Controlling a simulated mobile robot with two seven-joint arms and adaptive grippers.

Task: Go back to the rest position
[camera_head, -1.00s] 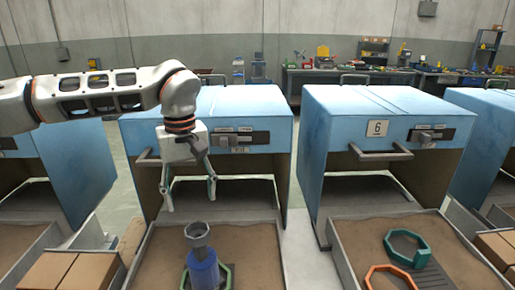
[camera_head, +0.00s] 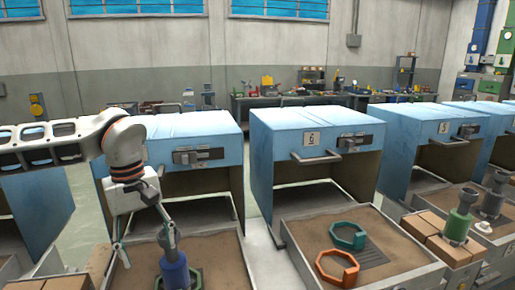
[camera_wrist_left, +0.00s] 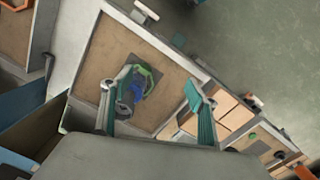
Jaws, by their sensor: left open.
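My left gripper (camera_head: 146,252) is open, fingers pointing down, in front of the blue preheat box at the left. A blue cylinder with a grey metal top (camera_head: 173,270) stands below and beside its right finger in the head view. A green octagonal ring (camera_head: 196,279) lies around the cylinder's base, partly hidden. In the left wrist view the cylinder (camera_wrist_left: 138,86) and green ring (camera_wrist_left: 149,75) are in a sand-coloured tray, seen between the spread fingers (camera_wrist_left: 155,125). Nothing is visibly held. My right gripper is out of view.
Blue box 6 (camera_head: 290,122) stands to the right, its tray (camera_head: 385,222) holding a teal ring (camera_head: 348,236) and an orange ring (camera_head: 337,267). Brown blocks (camera_head: 440,247) and a green cylinder (camera_head: 458,222) are further right. A cluttered workbench (camera_head: 300,97) lies behind.

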